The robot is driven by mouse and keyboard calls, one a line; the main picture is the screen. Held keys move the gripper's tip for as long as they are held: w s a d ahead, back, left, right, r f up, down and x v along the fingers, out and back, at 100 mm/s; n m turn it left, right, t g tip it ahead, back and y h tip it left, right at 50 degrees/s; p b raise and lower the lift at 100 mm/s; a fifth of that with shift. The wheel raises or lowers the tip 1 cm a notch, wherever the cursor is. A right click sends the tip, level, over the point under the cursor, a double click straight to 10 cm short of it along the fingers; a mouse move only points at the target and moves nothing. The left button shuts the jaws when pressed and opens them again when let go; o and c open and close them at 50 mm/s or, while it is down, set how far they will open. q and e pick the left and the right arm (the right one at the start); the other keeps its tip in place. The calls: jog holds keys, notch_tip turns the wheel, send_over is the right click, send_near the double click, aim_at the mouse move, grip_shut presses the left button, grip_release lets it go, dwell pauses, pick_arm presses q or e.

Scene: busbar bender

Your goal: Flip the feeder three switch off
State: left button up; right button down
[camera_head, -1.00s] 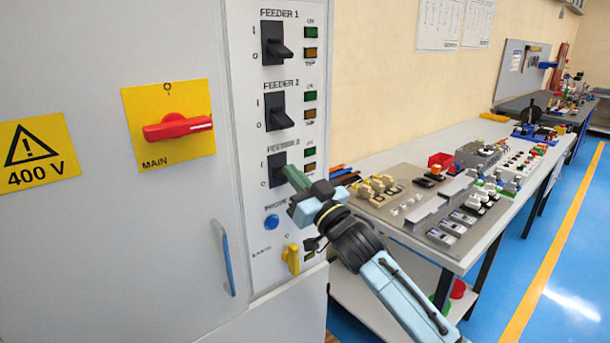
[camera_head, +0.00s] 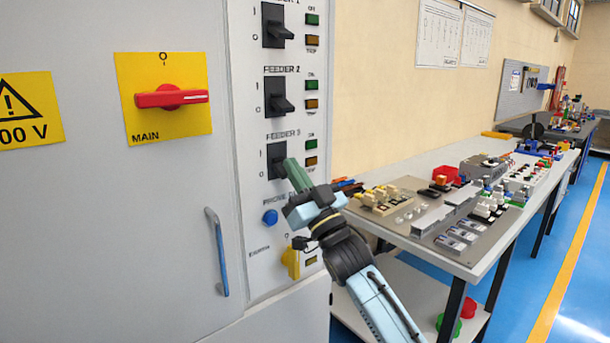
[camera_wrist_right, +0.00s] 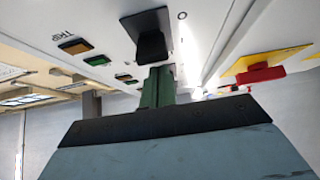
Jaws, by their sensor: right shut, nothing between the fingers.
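The feeder three switch (camera_head: 276,159) is a black switch under the "FEEDER 3" label on the light grey panel, with I above and 0 below. My right gripper (camera_head: 291,166) has its green fingers closed, with nothing between them, at the switch's right side. Its fingers hide part of the lever, so I cannot tell the lever position. In the right wrist view the fingers (camera_wrist_right: 157,86) reach to the black switch lever (camera_wrist_right: 152,47). They overlap its end; I cannot tell whether they touch. My left gripper is not in view.
Feeder 2 (camera_head: 278,97) and feeder 1 (camera_head: 275,25) switches sit above. Below are a blue button (camera_head: 270,217) and a yellow knob (camera_head: 290,263). A red main handle (camera_head: 171,98) and a blue door handle (camera_head: 217,252) are left. A cluttered workbench (camera_head: 470,268) stands right.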

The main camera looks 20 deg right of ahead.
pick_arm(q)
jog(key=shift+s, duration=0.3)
pick_arm(e)
jog(key=v, duration=1.3)
jog(key=shift+s+f, duration=0.1)
